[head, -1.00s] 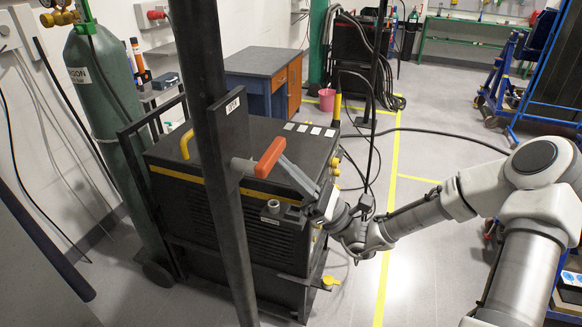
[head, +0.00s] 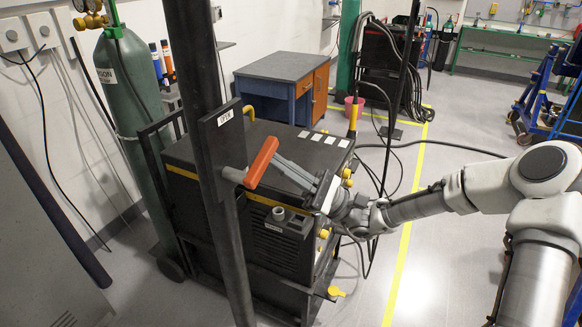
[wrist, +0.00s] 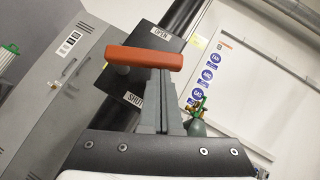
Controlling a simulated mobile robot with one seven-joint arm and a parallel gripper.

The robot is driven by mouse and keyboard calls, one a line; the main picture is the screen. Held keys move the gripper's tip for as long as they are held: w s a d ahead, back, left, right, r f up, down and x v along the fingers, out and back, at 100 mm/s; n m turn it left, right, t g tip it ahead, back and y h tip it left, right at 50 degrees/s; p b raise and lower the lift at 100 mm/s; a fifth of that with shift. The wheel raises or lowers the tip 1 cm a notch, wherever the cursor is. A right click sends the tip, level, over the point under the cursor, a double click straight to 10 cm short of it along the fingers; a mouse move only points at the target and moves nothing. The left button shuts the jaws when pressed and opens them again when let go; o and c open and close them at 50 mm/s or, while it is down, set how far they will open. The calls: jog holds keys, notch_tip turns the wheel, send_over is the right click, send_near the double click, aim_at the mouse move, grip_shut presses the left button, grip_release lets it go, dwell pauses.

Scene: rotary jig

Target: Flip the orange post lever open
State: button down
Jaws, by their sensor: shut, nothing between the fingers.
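The orange lever (head: 261,163) is on a dark upright post (head: 222,210), joined by a grey pivot. In the head view it tilts up to the right. In the wrist view the lever (wrist: 144,58) lies across the picture between an OPEN label (wrist: 69,43) and a SHUT label (wrist: 134,99) on the post's black plate (wrist: 150,45). My gripper (head: 281,163) is shut and empty, its grey fingers pointing at the lever from the right. In the wrist view the fingertips reach the lever's underside; I cannot tell if they touch.
A black welding machine (head: 290,150) on a cart stands behind the post. A green gas cylinder (head: 132,85) stands left of it. A grey cabinet (head: 40,230) is at the near left. Open floor (head: 440,270) with a yellow line lies to the right.

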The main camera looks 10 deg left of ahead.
aim_at(276, 142)
jog(key=r+n+g+h, duration=0.1)
jog(key=n+g, duration=0.1)
jog(key=n, duration=0.1)
jog(key=r+n+g+h+p, duration=0.1)
jog(key=r+n+g+h, duration=0.1)
jog(key=n, duration=0.1)
jog(key=r+n+g+h+p, duration=0.1)
jog(key=n+g, duration=0.1)
jog(key=n, duration=0.1)
jog(key=shift+s+a+r+n+h, duration=0.15)
jog(key=shift+s+n+h, duration=0.15)
jog(key=shift+h, duration=0.1)
jog(key=r+n+h, duration=0.1)
jog(key=s+n+h, duration=0.1)
jog(key=n, duration=0.1)
jog(key=shift+a+r+h+p, duration=0.2)
jog(key=shift+r+h+p, duration=0.15)
jog(key=shift+h+p, duration=0.05)
jog(key=shift+s+a+r+n+h, duration=0.15)
jog(key=shift+s+r+n+h, duration=0.25)
jog(key=shift+n, duration=0.3)
jog(key=shift+s+a+r+n+h, duration=0.1)
jog(key=shift+s+r+n+h, duration=0.1)
jog(key=shift+s+n+h, duration=0.35)
jog(key=shift+w+n, duration=0.1)
jog(key=shift+n, duration=0.15)
jog(key=shift+w, duration=0.1)
